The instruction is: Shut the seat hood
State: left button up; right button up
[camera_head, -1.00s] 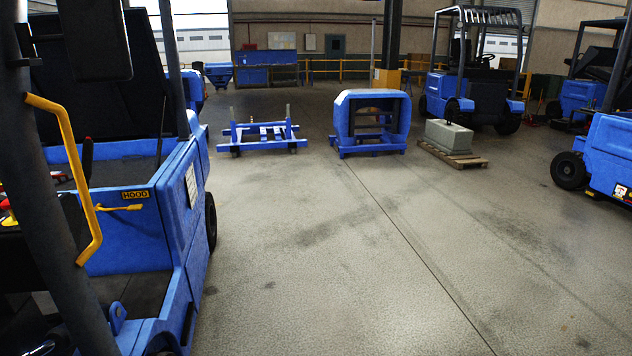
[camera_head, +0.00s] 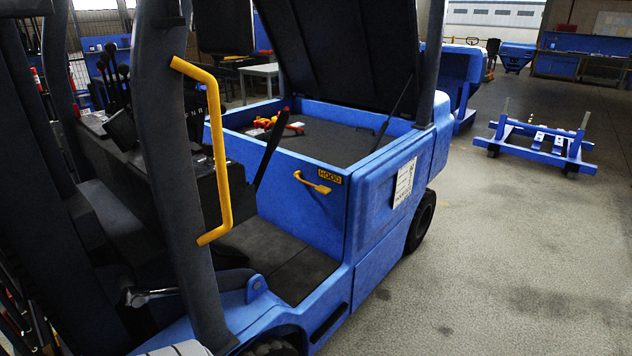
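The seat hood (camera_head: 350,50) is raised on the blue forklift, its dark underside showing and its top cut off by the picture's upper edge. A thin strut (camera_head: 396,106) runs from it down to the compartment's right side. Below it is the open compartment with a blue rim (camera_head: 330,108) and a dark inside. Red and yellow parts (camera_head: 283,124) sit at its left. A yellow lever (camera_head: 312,183) is on the blue front wall beside a label reading HOOD (camera_head: 330,178). Neither of my grippers can be made out.
A dark pillar (camera_head: 170,150) with a yellow grab handle (camera_head: 222,170) stands in front of the cab at left. Another pillar (camera_head: 430,60) stands right of the hood. A blue wheeled frame (camera_head: 540,143) is on the floor at right. The floor (camera_head: 500,260) at lower right is clear.

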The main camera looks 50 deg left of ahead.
aim_at(363, 53)
jog(key=u, duration=0.65)
jog(key=i, duration=1)
jog(key=u, duration=1.6)
jog(key=i, duration=0.9)
jog(key=u, duration=0.5)
